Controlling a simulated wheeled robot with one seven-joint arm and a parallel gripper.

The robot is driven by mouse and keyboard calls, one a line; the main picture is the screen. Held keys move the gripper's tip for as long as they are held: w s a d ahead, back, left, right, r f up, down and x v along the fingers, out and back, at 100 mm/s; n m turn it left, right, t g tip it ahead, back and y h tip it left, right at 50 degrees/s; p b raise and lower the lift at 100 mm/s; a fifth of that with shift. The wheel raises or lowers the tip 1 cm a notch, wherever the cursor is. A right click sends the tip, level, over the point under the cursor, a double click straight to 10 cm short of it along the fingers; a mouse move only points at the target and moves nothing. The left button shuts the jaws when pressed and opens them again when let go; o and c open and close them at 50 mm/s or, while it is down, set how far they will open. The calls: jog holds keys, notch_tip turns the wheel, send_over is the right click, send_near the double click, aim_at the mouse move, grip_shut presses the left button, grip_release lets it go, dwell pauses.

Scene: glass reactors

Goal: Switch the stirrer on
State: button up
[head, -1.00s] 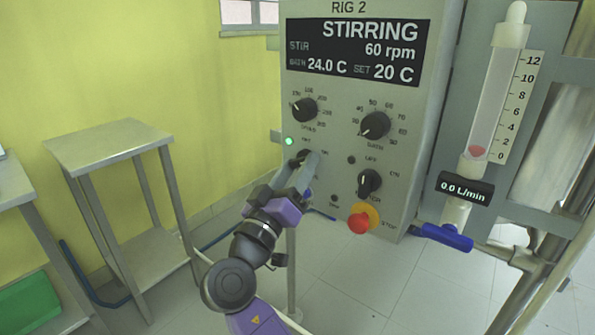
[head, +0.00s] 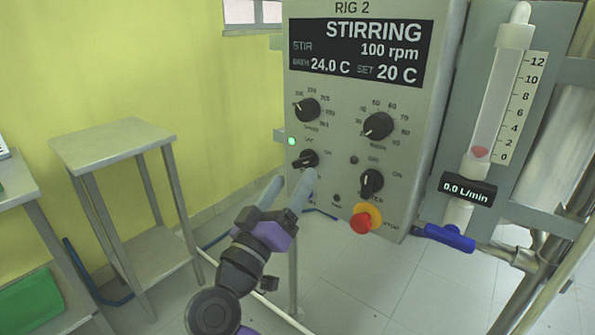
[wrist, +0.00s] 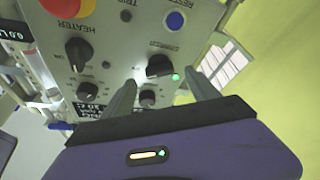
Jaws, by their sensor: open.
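The Rig 2 control box (head: 345,120) has a dark screen (head: 356,51) reading STIRRING and 100 rpm. The black stirrer switch knob (head: 306,159) sits at the lower left of the panel, its grip lying roughly sideways, beside a lit green lamp (head: 291,141). My gripper (head: 290,184) is open, in front of and just below the knob in the head view, apart from it. In the wrist view the knob (wrist: 159,67) shows between the two spread fingers, with the green lamp (wrist: 175,77) beside it. Nothing is held.
The speed dial (head: 307,110) is above the switch. The heater switch (head: 371,182) and red stop button (head: 362,222) are to the right. A blue reset button (wrist: 175,21) shows in the wrist view. A steel side table (head: 110,143) stands left; a flow tube (head: 497,95) stands right.

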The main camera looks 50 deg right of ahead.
jog(key=shift+v, duration=1.65)
